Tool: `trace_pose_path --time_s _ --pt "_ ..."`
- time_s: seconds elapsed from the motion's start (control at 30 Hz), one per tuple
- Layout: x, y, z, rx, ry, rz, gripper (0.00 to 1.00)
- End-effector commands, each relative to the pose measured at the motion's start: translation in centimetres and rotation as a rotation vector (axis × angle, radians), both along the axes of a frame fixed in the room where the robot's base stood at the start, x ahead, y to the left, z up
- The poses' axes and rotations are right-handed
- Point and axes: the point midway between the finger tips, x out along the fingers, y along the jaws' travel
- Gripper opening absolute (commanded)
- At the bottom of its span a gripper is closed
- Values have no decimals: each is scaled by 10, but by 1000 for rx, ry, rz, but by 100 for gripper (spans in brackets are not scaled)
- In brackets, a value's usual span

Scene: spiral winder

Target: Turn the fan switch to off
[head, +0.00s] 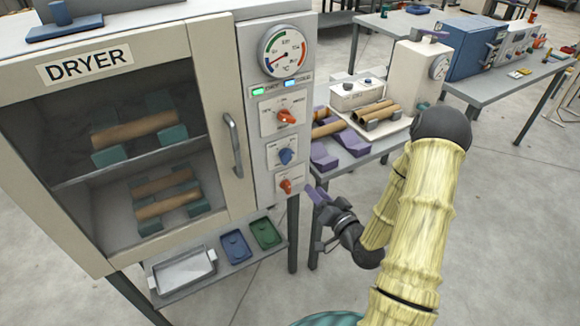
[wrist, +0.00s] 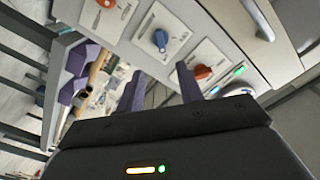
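The dryer's control panel (head: 273,110) carries three knobs in a column: an upper orange knob (head: 285,116), a middle blue knob (head: 286,156) and a lower orange knob (head: 286,186). Their labels are too small to read, so I cannot tell which one is the fan switch. The wrist view shows the upper orange knob (wrist: 203,72), the blue knob (wrist: 160,39) and the lower orange knob (wrist: 106,3) at the top edge. My gripper (head: 317,194) is just right of the lower knob, apart from the panel. Its two purple fingers (wrist: 160,72) are spread with nothing between them.
The dryer door (head: 115,130) is closed, with its handle (head: 232,145) left of the panel. A gauge (head: 285,52) and lit green and blue lamps sit above the knobs. A table with purple blocks (head: 351,141) and brown tubes stands close behind my gripper.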

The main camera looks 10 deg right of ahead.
Motion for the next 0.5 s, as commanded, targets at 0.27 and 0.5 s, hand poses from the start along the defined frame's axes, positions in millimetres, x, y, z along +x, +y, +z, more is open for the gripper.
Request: trace_pose_path --time_s 0.27,0.5 --pt "16 4 -5 -4 -4 2 36" --pt "26 8 -4 -4 -4 2 36"
